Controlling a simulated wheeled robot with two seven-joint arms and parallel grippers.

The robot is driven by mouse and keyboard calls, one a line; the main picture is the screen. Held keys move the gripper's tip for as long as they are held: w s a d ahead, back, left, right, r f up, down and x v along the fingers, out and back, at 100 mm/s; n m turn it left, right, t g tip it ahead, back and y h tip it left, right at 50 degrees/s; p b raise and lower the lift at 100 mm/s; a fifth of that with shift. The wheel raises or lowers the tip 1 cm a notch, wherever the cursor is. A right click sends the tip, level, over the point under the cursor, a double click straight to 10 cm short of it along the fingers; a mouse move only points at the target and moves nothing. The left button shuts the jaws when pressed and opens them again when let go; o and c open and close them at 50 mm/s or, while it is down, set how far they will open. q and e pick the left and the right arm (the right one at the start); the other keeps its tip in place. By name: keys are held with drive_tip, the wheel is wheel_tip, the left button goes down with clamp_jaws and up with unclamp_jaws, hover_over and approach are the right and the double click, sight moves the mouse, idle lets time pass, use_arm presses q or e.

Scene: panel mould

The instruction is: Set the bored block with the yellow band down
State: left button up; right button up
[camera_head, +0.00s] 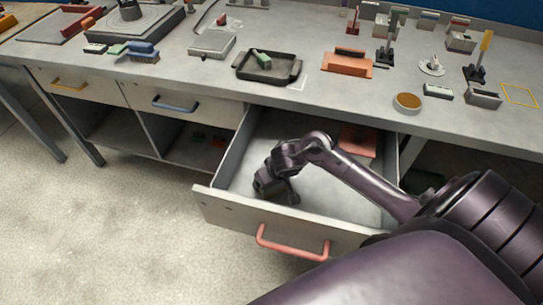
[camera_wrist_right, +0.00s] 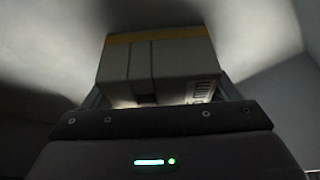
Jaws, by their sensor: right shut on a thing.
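The bored block with the yellow band (camera_wrist_right: 185,62) fills the middle of the right wrist view. It is a pale block with a yellow band along its far edge, a dark notch low on its face and a printed mark at right. My right gripper (camera_wrist_right: 160,98) is shut on it, a finger at each side. In the head view my right gripper (camera_head: 277,190) reaches down inside the open drawer (camera_head: 228,198), at its left part. The block is hidden there by my gripper. I cannot tell whether it touches the drawer floor. My left gripper is not in view.
A reddish box (camera_head: 358,140) lies in the drawer's back right corner. The drawer floor between it and my gripper looks clear, partly under my arm. The bench top (camera_head: 330,108) above holds a dark tray (camera_head: 267,67), an orange holder (camera_head: 347,63) and a round dish (camera_head: 408,102).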

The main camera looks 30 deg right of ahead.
idle(0.3)
drive_tip(key=o, duration=1.1)
drive_tip(key=shift+f, duration=0.15)
drive_tip(key=shift+r, duration=0.35)
drive_tip(key=shift+p+v, duration=3.55)
drive_tip(key=shift+v, duration=2.3)
